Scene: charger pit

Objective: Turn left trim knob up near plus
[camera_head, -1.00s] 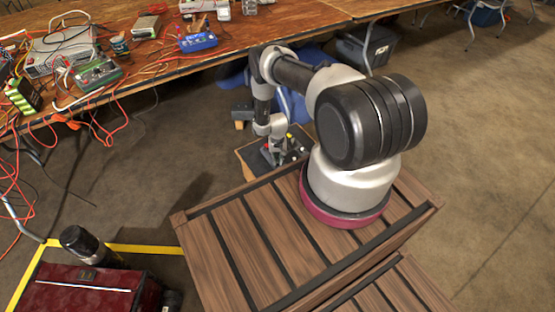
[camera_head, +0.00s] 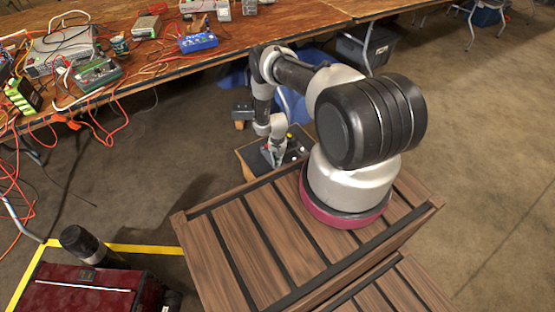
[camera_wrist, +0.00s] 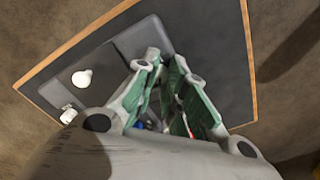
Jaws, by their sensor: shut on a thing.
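The dark grey control box (camera_wrist: 115,75) sits on a wood-edged dark board (camera_wrist: 220,60). It also shows small in the head view (camera_head: 255,160). In the wrist view my gripper (camera_wrist: 160,65) is over the box, its green-padded fingers closed in around a pale knob (camera_wrist: 153,53) at their tips. The knob is mostly hidden by the fingers, and its markings cannot be read. Another white round knob (camera_wrist: 82,78) stands free to the left, with a small pale part (camera_wrist: 68,112) below it. Bits of red and blue show between the fingers, partly hidden. In the head view my gripper (camera_head: 277,150) is small.
A wooden slatted crate (camera_head: 240,245) stands in front of the board. A long workbench (camera_head: 250,35) with cables and instruments runs behind. A dark red toolbox (camera_head: 80,290) is at the lower left.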

